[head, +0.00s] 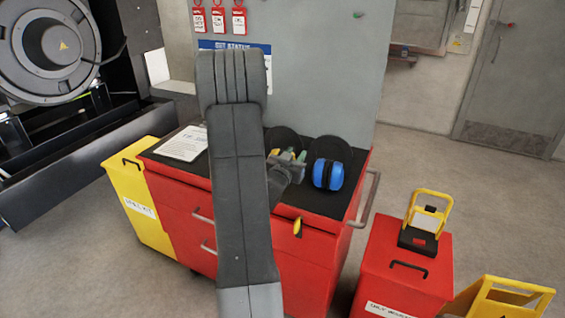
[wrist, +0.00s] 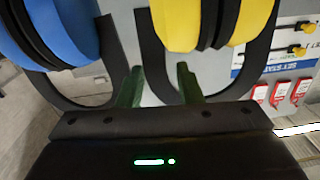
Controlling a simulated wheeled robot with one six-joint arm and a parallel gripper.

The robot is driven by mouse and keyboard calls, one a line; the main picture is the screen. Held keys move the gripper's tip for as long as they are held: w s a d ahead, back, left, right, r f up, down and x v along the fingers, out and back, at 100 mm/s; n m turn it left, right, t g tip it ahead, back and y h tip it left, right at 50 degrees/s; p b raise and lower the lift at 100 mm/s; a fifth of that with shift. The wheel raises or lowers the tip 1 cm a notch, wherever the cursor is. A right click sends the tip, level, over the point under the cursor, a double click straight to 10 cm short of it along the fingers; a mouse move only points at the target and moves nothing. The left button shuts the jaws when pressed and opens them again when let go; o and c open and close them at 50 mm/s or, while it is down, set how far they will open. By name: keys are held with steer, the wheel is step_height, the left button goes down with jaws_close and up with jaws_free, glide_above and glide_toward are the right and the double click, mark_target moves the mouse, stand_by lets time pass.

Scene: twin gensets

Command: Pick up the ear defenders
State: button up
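My gripper (head: 290,162) is just left of the blue pair in the head view.
A white sheet (head: 183,143) lies on the cart's left part. A grey panel (head: 325,75) with red tags stands behind the cart. A yellow bin (head: 140,205) stands left; a red box (head: 400,270) with a yellow-framed item stands right. Floor beyond is open.

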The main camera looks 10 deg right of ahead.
mark_target(301, 148)
steer(key=p+x, duration=0.1)
steer(key=x, duration=0.3)
steer(key=shift+s+d, duration=0.2)
steer(key=shift+w+d, duration=0.25)
steer(key=shift+w, duration=0.25)
jaws_close()
stand_by(0.8)
